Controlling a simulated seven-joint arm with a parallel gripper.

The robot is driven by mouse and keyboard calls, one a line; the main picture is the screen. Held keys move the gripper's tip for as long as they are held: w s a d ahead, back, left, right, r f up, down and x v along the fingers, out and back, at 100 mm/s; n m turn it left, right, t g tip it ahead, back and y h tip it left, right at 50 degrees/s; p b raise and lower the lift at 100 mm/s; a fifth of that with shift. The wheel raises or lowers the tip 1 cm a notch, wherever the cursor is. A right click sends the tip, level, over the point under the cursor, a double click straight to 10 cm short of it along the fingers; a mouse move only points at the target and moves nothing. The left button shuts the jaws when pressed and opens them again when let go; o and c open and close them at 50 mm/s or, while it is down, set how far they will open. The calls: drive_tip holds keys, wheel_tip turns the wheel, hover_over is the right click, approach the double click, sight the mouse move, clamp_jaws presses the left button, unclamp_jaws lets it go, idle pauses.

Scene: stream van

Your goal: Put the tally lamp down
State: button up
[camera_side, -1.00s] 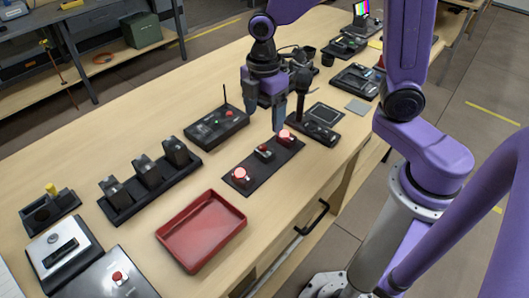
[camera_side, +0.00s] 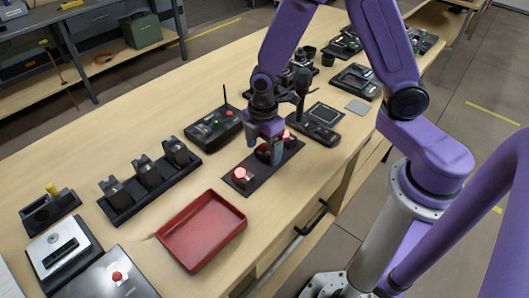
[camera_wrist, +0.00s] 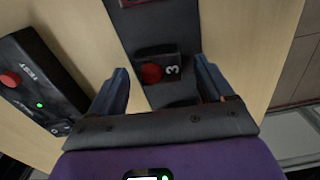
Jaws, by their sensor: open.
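A black block marked 3 with a dark red dome, apparently the tally lamp (camera_wrist: 152,73), sits on a long dark strip (camera_wrist: 138,28). In the wrist view it lies between the fingers of my gripper (camera_wrist: 161,66), with gaps on both sides. My gripper is open. In the side view my gripper (camera_side: 265,150) is low over the middle of the strip (camera_side: 262,177), and its fingers partly hide the lamp. A brighter red lamp (camera_side: 240,175) stands at the strip's near end and another red lamp (camera_side: 286,135) at its far end.
An empty red tray (camera_side: 203,231) lies nearer on the table. A black box with an antenna (camera_side: 214,128) stands to the left; a device with an upright post (camera_side: 314,132) stands beyond. A rack of several black units (camera_side: 148,181) is further left.

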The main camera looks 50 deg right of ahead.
drive_tip(key=shift+f, duration=0.45)
drive_tip(key=c, duration=1.3)
drive_tip(key=shift+o, duration=0.2)
drive_tip(key=shift+r, duration=0.1)
